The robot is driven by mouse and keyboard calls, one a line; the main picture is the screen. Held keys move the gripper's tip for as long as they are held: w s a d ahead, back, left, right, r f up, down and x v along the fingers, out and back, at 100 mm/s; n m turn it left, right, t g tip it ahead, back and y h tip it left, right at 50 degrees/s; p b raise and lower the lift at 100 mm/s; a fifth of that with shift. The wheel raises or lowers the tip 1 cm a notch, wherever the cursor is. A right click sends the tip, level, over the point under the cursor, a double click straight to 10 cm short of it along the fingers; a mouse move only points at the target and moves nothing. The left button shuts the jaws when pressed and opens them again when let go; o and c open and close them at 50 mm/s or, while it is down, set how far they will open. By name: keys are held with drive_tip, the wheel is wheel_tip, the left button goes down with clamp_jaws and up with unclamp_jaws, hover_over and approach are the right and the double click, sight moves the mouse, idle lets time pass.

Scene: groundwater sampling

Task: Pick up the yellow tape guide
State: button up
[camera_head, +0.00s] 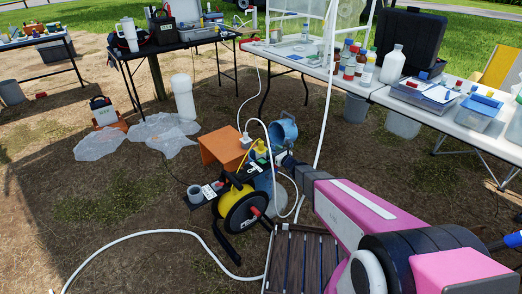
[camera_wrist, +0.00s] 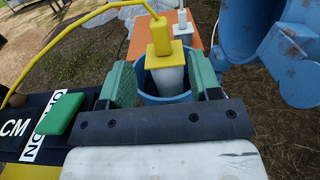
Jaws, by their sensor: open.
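The yellow tape guide (camera_wrist: 166,54) is a small block with a narrower upright part. In the wrist view it sits on top of a white pipe (camera_wrist: 168,80) inside a blue round casing (camera_wrist: 147,88). A yellow tape (camera_wrist: 70,38) arches to its top from the left. In the head view the guide (camera_head: 260,147) shows small, just left of my arm's end. My gripper (camera_wrist: 160,66) is open, with one green-padded finger on each side of the guide and pipe in the picture. I cannot tell whether either finger touches them.
A black and yellow reel (camera_head: 241,209) stands close by on the left. A rusty blue lid (camera_wrist: 280,40) rises to the right. An orange stand (camera_head: 222,148) is behind. A white hose (camera_head: 150,233) crosses the ground. Loaded tables (camera_head: 465,127) stand farther back.

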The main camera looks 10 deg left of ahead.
sight(262, 142)
drive_tip(key=x, duration=0.5)
drive_tip(key=shift+f, duration=0.1)
drive_tip(key=shift+x, duration=2.95)
drive_tip(key=shift+s, duration=0.1)
clamp_jaws()
